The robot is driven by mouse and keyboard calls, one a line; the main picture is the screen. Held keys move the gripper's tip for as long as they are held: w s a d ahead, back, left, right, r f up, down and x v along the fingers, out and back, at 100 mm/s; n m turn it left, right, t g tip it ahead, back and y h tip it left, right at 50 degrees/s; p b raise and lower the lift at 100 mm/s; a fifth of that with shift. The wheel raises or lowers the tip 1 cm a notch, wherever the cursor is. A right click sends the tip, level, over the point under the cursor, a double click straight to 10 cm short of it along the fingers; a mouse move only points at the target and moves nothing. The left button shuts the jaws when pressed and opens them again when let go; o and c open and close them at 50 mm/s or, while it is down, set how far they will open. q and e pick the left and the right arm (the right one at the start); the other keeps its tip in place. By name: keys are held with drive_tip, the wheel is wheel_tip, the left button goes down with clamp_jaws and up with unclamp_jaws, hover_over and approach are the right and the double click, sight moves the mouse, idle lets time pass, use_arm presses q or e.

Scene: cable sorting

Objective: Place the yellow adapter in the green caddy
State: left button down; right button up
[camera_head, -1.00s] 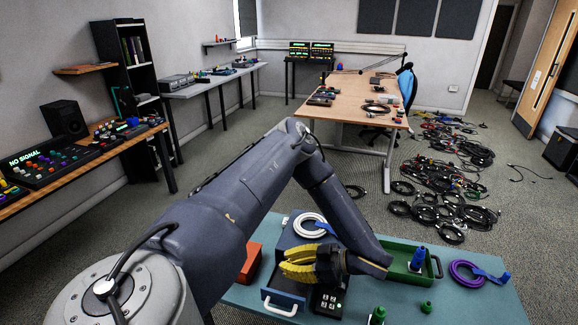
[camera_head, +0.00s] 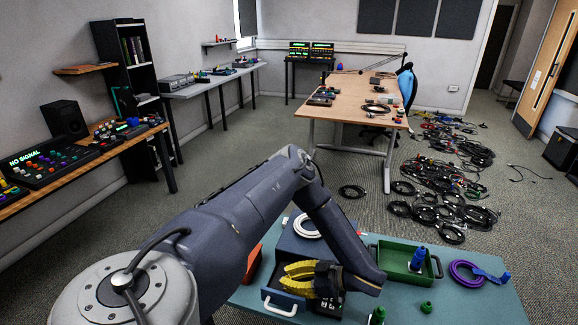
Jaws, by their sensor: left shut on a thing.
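My left gripper (camera_head: 290,279), with yellow fingers, is low over the open drawer of a blue box (camera_head: 286,241). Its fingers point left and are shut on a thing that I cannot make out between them. I cannot tell the yellow adapter apart from the yellow fingers. The green caddy (camera_head: 381,256) stands on the table to the right of my left forearm, which hides part of the blue box. A blue connector (camera_head: 417,259) stands in the caddy. My right gripper is not in view.
The drawer (camera_head: 280,308) sticks out to the front. A red box (camera_head: 253,263) stands left of it. A white cable coil (camera_head: 306,226) lies on the blue box. Green connectors (camera_head: 426,307) stand in front of the caddy. A purple coil (camera_head: 465,273) lies right of it. The table's right front is clear.

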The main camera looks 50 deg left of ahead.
use_arm(q)
drive_tip(key=shift+f, duration=0.1)
drive_tip(key=c, duration=1.3)
unclamp_jaws()
drive_tip(key=shift+c, duration=0.2)
drive_tip(key=shift+f, duration=0.1)
